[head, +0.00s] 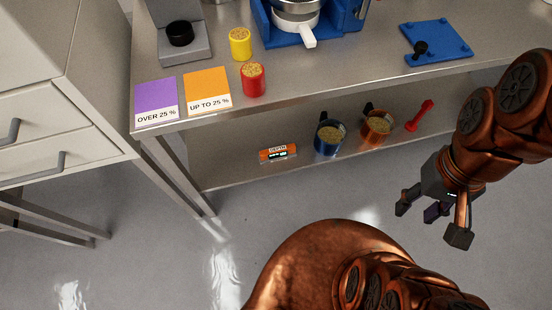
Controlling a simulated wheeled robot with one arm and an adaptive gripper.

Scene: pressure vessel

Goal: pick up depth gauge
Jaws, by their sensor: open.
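The depth gauge (278,153) is a small orange box with a "DEPTH" label and a dark display. It lies on the lower shelf of the metal bench, near the shelf's front edge. My gripper (436,219) is open and empty, out in front of the bench at the right. It is well to the right of the gauge and apart from it.
On the lower shelf (228,172), a blue pot (328,138), an orange pot (376,128) and a red tool (420,116) stand right of the gauge. The bench top (330,77) overhangs the shelf. A drawer cabinet (50,130) stands left. The floor in front is clear.

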